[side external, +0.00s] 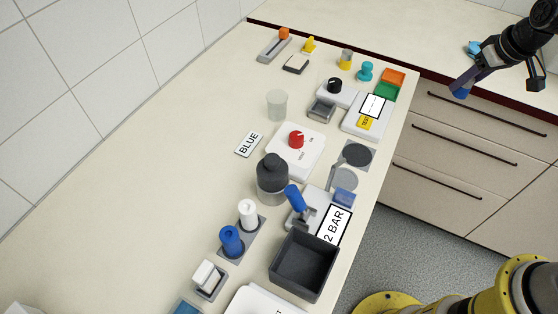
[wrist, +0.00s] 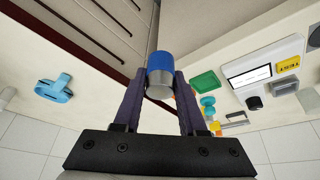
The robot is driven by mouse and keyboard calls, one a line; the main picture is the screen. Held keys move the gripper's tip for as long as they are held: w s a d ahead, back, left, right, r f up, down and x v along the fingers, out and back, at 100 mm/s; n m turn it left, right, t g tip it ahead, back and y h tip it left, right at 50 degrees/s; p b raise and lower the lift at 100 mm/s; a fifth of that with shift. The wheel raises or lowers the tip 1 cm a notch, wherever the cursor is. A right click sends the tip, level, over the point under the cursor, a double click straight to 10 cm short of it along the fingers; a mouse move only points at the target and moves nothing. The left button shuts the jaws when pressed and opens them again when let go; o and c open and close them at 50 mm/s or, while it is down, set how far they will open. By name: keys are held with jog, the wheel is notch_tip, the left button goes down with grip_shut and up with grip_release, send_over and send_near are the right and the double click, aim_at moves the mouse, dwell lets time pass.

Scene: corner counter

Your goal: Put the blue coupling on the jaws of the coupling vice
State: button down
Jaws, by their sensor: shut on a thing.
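My gripper (side external: 464,83) is at the upper right in the side view, beyond the counter's right edge and over the drawer fronts. It is shut on the blue coupling (wrist: 160,62), a short cylinder with a blue band and a grey part, seen between the fingertips (wrist: 161,86) in the wrist view. In the side view only a small blue end (side external: 461,93) shows below the fingers. No part is clearly recognisable as the coupling vice. A grey fixture with a blue lever (side external: 295,198) stands by the "2 BAR" label; I cannot tell whether it is the vice.
A teal clip-like object (side external: 473,47) lies on the back counter near my gripper. A dark bottle (side external: 272,172), a red-knob box (side external: 310,148), a dark open bin (side external: 303,268) and blue (side external: 231,240) and white (side external: 248,213) cylinders stand along the counter. Its left side is largely clear.

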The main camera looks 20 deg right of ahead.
jog(key=r, duration=0.8)
jog(key=shift+w+a+r, duration=0.2)
jog(key=shift+a+r, duration=0.2)
jog(key=w+a+n+y, duration=0.1)
jog(key=w+a+n, duration=0.1)
jog(key=a, duration=0.5)
jog(key=w+a+n+y, duration=0.1)
jog(key=w+a+n, duration=0.2)
jog(key=a, duration=0.5)
jog(key=s+a+n+g+y, duration=0.25)
jog(key=a+n, duration=0.35)
jog(key=a, duration=1.8)
jog(key=s+a+n, duration=0.4)
jog(key=s+a, duration=0.5)
jog(key=a, duration=0.5)
jog(key=shift+g, duration=0.45)
jog(key=f, duration=0.9)
jog(key=shift+s+f, duration=0.2)
jog(key=shift+f, duration=2.95)
